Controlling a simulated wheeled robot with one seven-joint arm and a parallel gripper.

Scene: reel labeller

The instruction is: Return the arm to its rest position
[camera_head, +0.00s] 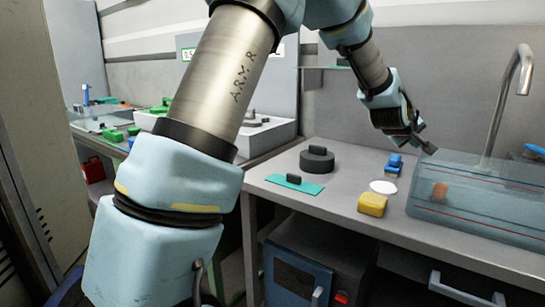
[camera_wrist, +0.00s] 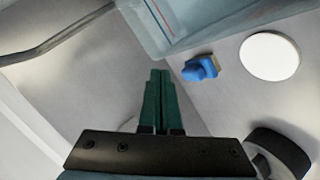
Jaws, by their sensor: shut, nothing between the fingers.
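My arm reaches across the head view from the lower left, up and over to the right. My gripper (camera_head: 428,148) hangs above the grey bench (camera_head: 335,208), near the left back corner of a clear blue-tinted basin. In the wrist view my gripper (camera_wrist: 160,73) shows its two dark green fingers pressed together with nothing between them. The fingertips are apart from the objects around them.
The basin (camera_head: 470,205) holds an orange-brown item, with a curved metal tap (camera_head: 510,85) behind. A blue item (camera_head: 394,163), white disc (camera_head: 383,187), yellow block (camera_head: 373,204), black round weight (camera_head: 317,160) and green plate (camera_head: 290,184) lie on the bench.

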